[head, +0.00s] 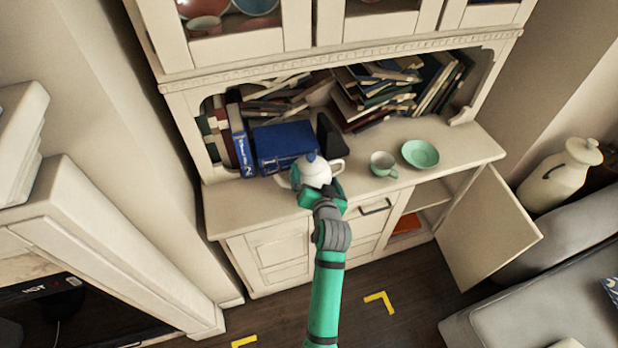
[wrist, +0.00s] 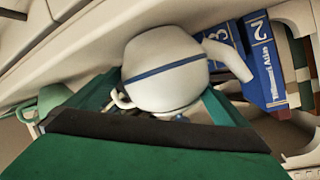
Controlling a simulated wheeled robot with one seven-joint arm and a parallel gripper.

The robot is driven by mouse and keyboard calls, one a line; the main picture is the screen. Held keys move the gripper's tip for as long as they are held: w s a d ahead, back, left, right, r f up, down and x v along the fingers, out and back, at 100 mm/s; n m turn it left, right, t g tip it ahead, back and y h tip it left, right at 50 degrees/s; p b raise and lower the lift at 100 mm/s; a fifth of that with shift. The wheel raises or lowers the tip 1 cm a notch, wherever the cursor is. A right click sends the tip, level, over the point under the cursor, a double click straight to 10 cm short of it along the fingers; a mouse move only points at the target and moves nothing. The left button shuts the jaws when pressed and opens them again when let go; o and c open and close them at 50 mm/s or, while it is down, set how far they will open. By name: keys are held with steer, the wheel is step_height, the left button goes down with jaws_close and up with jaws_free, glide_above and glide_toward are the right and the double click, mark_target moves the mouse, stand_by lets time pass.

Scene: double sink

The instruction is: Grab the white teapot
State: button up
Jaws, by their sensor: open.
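The white teapot (head: 314,174) with a blue lid knob stands on the cabinet counter in the head view. In the wrist view the teapot (wrist: 165,72) shows its round body with a blue stripe, a spout at the right and a handle at the lower left. My gripper (head: 322,192) is at the teapot's near side. In the wrist view the open green fingers lie on either side of the teapot's body. I cannot tell whether they touch it. My gripper hides part of the teapot's lower front in the head view.
A green cup (head: 383,164) and green saucer (head: 420,154) stand right of the teapot. A blue box-like book (head: 283,147) and upright books (head: 240,143) are close behind and left. An open cabinet door (head: 490,232) juts out at the right. The counter's left end is clear.

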steer(key=shift+a, duration=0.1)
steer(key=c, duration=1.3)
steer(key=shift+r, duration=0.1)
steer(key=shift+c, duration=0.4)
